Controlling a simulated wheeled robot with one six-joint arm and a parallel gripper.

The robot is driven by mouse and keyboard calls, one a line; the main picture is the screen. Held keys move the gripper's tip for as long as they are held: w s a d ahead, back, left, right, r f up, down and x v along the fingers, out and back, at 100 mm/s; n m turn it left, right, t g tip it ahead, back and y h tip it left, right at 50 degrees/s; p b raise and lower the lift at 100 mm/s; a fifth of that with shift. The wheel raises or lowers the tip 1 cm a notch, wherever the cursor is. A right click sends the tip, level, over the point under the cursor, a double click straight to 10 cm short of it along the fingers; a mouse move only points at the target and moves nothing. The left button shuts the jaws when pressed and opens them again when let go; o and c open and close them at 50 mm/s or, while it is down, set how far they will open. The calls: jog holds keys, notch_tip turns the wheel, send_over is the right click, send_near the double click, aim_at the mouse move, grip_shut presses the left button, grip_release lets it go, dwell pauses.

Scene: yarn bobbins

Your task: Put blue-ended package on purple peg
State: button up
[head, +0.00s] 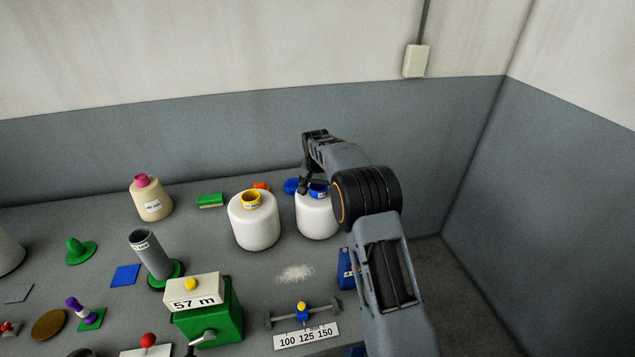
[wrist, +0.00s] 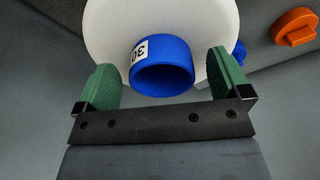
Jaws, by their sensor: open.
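The blue-ended package is a white yarn package (head: 316,220) with a blue tube end (head: 319,190), standing at the back of the table. In the wrist view the blue tube end (wrist: 163,68) with a label lies between the green finger pads of my gripper (wrist: 165,88). The pads stand apart, with a gap on each side of the blue end. In the head view my gripper (head: 309,186) is at the package's top, partly hidden by my arm. A purple peg (head: 76,307) rises tilted from a green square base (head: 92,319) at the front left.
A yellow-ended white package (head: 254,222) stands close on the left. An orange item (wrist: 294,27) lies behind.

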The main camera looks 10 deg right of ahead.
notch_tip(320, 180, up, 14)
jog(key=s, duration=0.1)
jog(key=shift+s+a+b, duration=0.2)
jog(key=shift+a+b, duration=0.2)
dwell(0.3)
notch_tip(320, 180, down, 5)
jog(key=s+n, duration=0.2)
jog(key=s+r+n+t, duration=0.2)
jog(key=s+n+t, duration=0.1)
jog(key=s, duration=2.9)
jog(key=shift+d+r+y, duration=0.2)
jog(key=shift+d+y, duration=0.1)
jog(key=shift+d, duration=0.05)
